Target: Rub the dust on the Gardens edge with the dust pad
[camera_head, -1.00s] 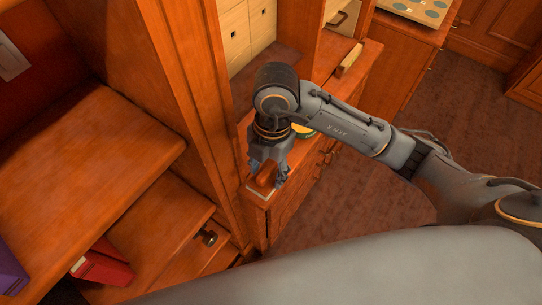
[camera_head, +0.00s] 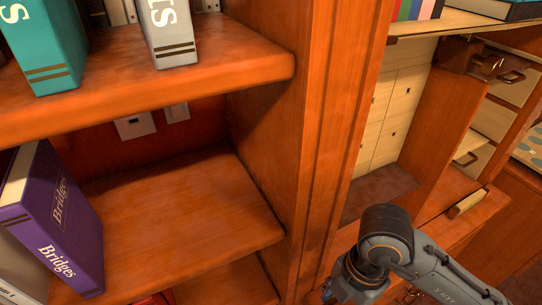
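No book with the name Gardens can be read here, and I cannot make out a dust pad for certain. A pale, narrow block (camera_head: 467,204) lies on the wooden counter at the right; I cannot tell what it is. My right gripper (camera_head: 336,292) is at the bottom edge, right of the upright wooden post and over the near counter. Its fingertips are partly cut off, so whether it is open or holds something is hidden. My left gripper is not in view.
A purple book, Bridges (camera_head: 62,222), leans on the lower shelf (camera_head: 190,210) at left. Teal (camera_head: 45,45) and grey (camera_head: 168,32) books stand on the upper shelf (camera_head: 230,62). A wooden post (camera_head: 318,130) separates these shelves from pale drawers (camera_head: 385,120). The lower shelf's middle is clear.

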